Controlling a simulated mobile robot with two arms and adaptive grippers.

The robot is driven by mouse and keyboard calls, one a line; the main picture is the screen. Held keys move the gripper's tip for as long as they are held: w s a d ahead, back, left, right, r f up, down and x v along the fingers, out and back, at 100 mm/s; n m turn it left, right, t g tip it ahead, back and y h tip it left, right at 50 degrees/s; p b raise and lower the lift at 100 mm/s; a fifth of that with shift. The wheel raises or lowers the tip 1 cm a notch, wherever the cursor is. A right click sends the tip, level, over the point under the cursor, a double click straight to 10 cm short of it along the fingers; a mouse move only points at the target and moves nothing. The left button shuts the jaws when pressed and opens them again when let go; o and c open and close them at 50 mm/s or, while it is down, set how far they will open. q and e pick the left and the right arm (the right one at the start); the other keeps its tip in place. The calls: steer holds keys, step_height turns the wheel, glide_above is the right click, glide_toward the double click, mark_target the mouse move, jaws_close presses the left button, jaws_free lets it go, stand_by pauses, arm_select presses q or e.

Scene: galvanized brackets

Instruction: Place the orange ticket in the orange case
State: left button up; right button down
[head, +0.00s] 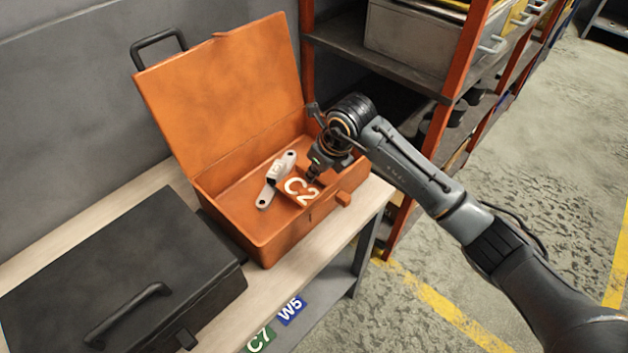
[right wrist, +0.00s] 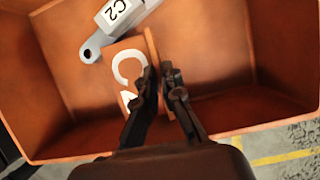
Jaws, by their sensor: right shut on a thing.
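The orange case (head: 281,228) stands open on the bench with its lid tilted back; its inside fills much of the right wrist view (right wrist: 215,112). The orange ticket (head: 302,191) bears a white "C2" and is inside the case's opening. It also shows in the right wrist view (right wrist: 128,68). My right gripper (head: 316,173) is shut on the ticket's edge, inside the case; its fingers partly cover the ticket in the right wrist view (right wrist: 163,82). I cannot tell whether the ticket touches the case floor. My left gripper is not in view.
A grey metal bracket (head: 272,182) with a white "C2" label lies in the case beside the ticket. A closed black case (head: 120,275) stands to the left. Green "C7" (head: 259,340) and blue "W5" (head: 291,310) tickets are lower down. An orange-post shelf (head: 405,75) stands behind.

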mark_target(315, 183)
steer(key=shift+f, duration=2.05)
steer(key=shift+f, duration=0.1)
steer(key=c, duration=1.5)
jaws_free()
steer(key=v, duration=1.2)
